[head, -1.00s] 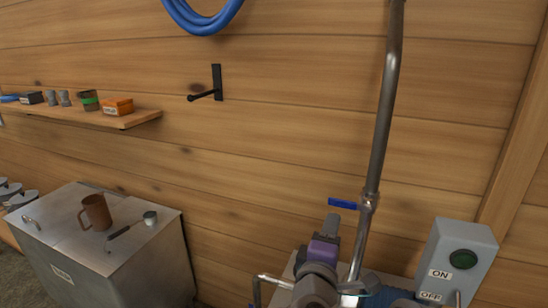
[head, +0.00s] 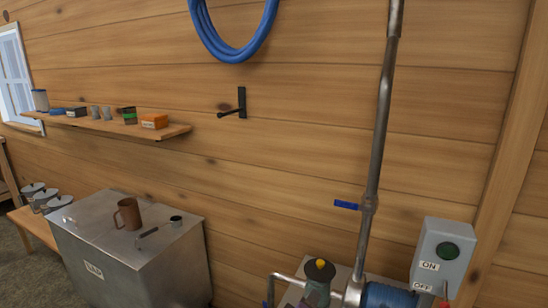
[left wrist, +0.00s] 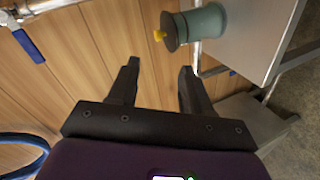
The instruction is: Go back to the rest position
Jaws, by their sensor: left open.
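My left gripper (left wrist: 159,68) shows in the left wrist view with its two dark fingers apart and nothing between them. Beyond the fingertips is a grey-green pump housing (left wrist: 203,24) with a yellow knob (left wrist: 160,35), apart from the fingers. My right gripper is in neither view. In the head view the yellow-topped pump part (head: 318,278) stands at the bottom, beside a blue motor (head: 388,296).
A vertical metal pipe (head: 378,130) with a blue valve handle (head: 346,205) rises beside the ON/OFF switch box (head: 447,250). A metal tank (head: 150,265) carries a brown mug (head: 129,213). A shelf (head: 165,132), wall hook (head: 240,103) and blue hose (head: 232,50) are on the wall.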

